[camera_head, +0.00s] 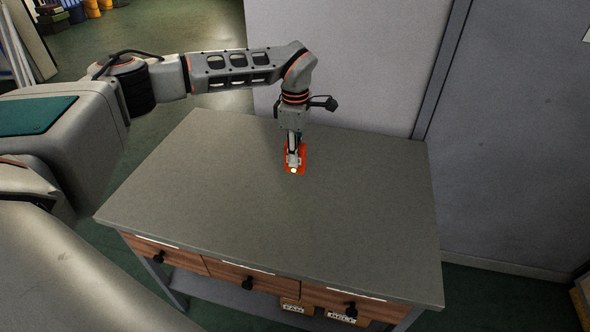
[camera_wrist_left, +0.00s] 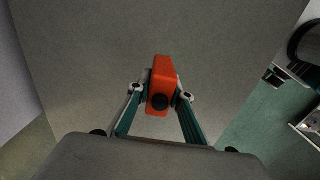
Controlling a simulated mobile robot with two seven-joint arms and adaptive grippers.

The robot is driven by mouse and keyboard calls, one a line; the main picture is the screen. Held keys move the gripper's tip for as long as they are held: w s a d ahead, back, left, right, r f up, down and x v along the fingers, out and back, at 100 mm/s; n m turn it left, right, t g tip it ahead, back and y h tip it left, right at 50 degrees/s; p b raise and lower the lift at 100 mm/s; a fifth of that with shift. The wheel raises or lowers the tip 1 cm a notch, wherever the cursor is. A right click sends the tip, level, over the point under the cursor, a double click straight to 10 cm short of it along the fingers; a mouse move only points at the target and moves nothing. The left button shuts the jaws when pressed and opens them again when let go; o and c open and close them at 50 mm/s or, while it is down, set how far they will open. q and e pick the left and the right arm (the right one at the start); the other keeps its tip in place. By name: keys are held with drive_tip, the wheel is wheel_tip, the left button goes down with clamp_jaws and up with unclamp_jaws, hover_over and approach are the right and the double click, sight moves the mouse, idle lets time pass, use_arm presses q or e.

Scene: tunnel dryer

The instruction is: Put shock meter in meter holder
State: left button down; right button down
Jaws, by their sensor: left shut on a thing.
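The shock meter appears to be the orange-red box with a dark round knob in the left wrist view (camera_wrist_left: 161,70). It also shows as an orange patch in the head view (camera_head: 303,158), over the back middle of the table. My left gripper (camera_head: 293,158) points down and is shut on it, with one finger on each side of the box in the left wrist view (camera_wrist_left: 161,93). The arm hides part of the meter in the head view. I cannot tell whether the meter touches the tabletop. I cannot make out a meter holder. My right gripper is not in view.
The grey table (camera_head: 230,215) is otherwise bare, with wide free room in front and on both sides. Its front has wooden drawers with dark knobs (camera_head: 247,283). A pale wall panel (camera_head: 350,60) stands close behind. Small brown boxes (camera_head: 340,315) sit below the drawers.

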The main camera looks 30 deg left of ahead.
sight(295, 170)
use_arm(q)
drive_tip(key=shift+f, duration=2.95)
drive_tip(key=shift+f, duration=0.1)
drive_tip(key=c, duration=1.8)
unclamp_jaws()
